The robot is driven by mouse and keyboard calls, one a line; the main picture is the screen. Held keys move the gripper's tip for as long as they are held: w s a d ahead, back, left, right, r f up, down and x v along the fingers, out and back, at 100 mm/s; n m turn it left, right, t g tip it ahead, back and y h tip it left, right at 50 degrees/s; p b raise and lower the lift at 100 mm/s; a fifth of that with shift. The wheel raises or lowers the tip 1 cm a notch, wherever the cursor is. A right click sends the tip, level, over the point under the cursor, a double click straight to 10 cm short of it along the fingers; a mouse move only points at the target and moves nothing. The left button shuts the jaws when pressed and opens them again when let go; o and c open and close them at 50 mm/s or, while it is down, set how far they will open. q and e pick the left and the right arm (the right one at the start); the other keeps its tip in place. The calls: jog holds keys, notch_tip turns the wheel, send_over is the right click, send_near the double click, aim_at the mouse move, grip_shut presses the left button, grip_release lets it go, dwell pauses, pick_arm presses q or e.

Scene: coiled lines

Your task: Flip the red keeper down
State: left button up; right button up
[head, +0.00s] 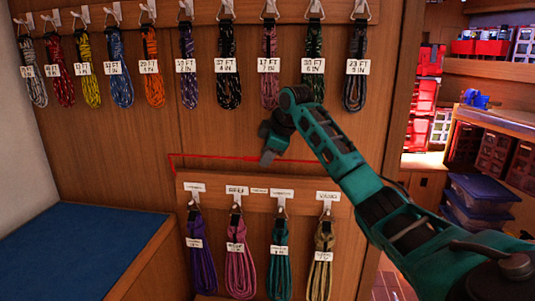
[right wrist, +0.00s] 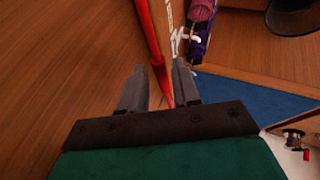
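The red keeper (head: 215,156) is a thin red bar running level across the wood panel, just above the lower hook rail; its left end bends down. My right gripper (head: 268,158) is at the bar, right of its middle. In the right wrist view the red bar (right wrist: 152,35) runs between the two grey fingers of my right gripper (right wrist: 160,78). The fingers stand apart, with a gap visible beside the bar, so it does not look clamped. My left gripper is out of view.
Coiled lines with tags hang on the upper rail (head: 205,14) and more on the lower rail (head: 260,201). A blue-topped bench (head: 70,245) is at lower left. Shelves with bins (head: 425,95) stand beyond the panel at right.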

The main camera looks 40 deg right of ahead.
grip_shut()
dwell(0.5)
